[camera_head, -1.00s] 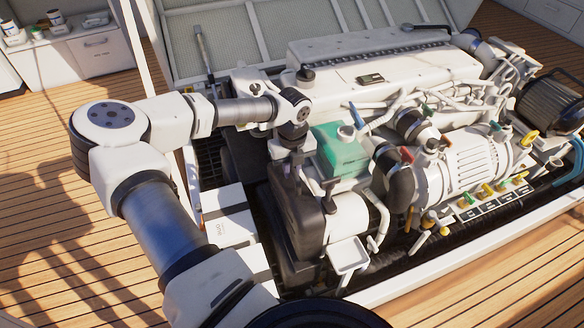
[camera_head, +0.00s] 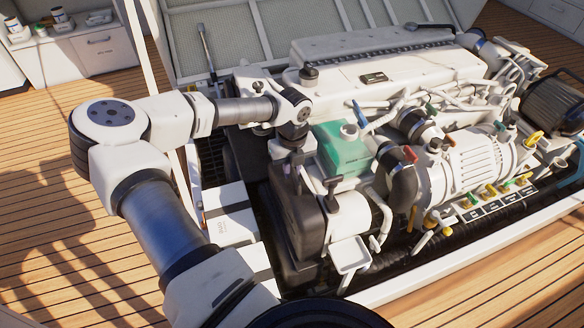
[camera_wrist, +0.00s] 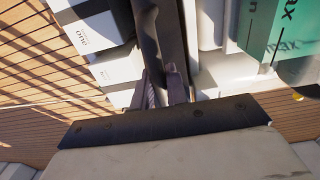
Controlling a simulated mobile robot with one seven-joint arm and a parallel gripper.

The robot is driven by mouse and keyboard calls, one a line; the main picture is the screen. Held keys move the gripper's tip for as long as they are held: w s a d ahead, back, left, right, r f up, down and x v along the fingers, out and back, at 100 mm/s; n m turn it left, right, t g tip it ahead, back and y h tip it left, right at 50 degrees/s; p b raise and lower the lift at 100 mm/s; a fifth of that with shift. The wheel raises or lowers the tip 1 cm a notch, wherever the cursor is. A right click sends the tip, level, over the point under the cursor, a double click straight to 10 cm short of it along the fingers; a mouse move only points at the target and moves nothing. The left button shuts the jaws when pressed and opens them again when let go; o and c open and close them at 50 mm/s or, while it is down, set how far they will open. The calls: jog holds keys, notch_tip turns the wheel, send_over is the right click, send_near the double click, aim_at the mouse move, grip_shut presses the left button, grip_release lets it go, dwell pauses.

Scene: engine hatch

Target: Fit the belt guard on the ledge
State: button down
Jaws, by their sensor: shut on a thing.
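The belt guard (camera_head: 300,222) is a dark, rounded cover standing upright at the near left end of the engine. My gripper (camera_head: 296,158) is at its top edge, below my wrist. In the wrist view my gripper's fingers (camera_wrist: 166,90) are shut on the guard's narrow dark edge (camera_wrist: 149,35), which runs away between them. The guard's lower end is down beside the engine. The ledge cannot be made out clearly, so I cannot tell whether the guard rests on it.
A green tank (camera_head: 341,150) stands close right of the guard, also in the wrist view (camera_wrist: 275,32). White boxes (camera_head: 232,222) lie close on its left. A black T-handle (camera_head: 333,184) and a small white tray (camera_head: 349,254) are near its right side. Deck is clear at left.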

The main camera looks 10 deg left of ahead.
jog(key=c, duration=1.3)
grip_release()
notch_tip(320, 180, up, 14)
jog(key=shift+d+f+p, duration=0.1)
jog(key=shift+p, duration=0.95)
